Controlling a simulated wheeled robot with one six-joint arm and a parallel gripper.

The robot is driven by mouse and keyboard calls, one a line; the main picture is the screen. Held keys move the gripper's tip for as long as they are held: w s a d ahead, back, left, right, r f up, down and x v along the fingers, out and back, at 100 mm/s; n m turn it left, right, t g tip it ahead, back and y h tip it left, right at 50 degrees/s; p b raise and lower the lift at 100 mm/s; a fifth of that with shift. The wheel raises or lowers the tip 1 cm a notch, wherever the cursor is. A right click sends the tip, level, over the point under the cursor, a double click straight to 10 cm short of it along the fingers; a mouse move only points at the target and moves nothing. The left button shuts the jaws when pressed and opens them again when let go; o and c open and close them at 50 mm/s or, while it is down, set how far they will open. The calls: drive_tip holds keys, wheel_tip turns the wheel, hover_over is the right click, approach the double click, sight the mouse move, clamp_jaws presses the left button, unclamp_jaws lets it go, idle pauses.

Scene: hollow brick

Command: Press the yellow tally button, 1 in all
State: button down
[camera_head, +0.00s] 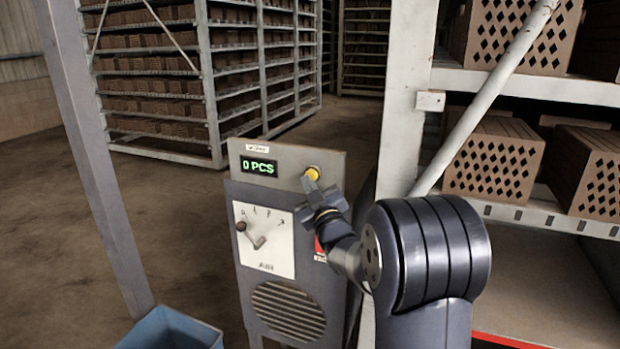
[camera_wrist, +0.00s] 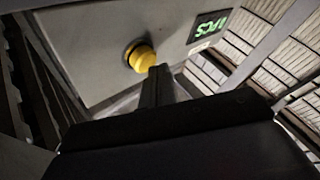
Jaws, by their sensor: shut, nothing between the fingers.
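The yellow tally button (camera_head: 312,173) sits at the upper right of a grey control box (camera_head: 290,163). A green display (camera_head: 259,166) to its left on the same face reads "0 PCS". In the wrist view the yellow button (camera_wrist: 142,58) is round and domed, and the display (camera_wrist: 208,27) shows at the upper right. My gripper (camera_head: 311,183) is shut and empty, its tips just in front of the button. In the wrist view the fingertips (camera_wrist: 158,72) lie just below and right of the button. I cannot tell whether they touch it.
Below the display is a white dial plate (camera_head: 264,255) with a pointer, and a round vent grille (camera_head: 288,310). A rack of perforated bricks (camera_head: 495,160) stands close on the right. A blue bin (camera_head: 172,330) is at lower left. Open floor (camera_head: 60,220) lies to the left.

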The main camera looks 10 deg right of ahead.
drive_tip(key=shift+w+d, duration=0.25)
drive_tip(key=shift+w, duration=0.1)
idle(0.4)
drive_tip(key=shift+s+b, duration=0.1)
drive_tip(key=shift+b, duration=0.25)
drive_tip(key=shift+s+a+b, duration=0.5)
drive_tip(key=shift+s+b, duration=0.15)
drive_tip(key=s+a+b, duration=0.1)
drive_tip(key=s, duration=0.1)
drive_tip(key=s+a+b, duration=0.2)
idle(0.3)
idle(0.5)
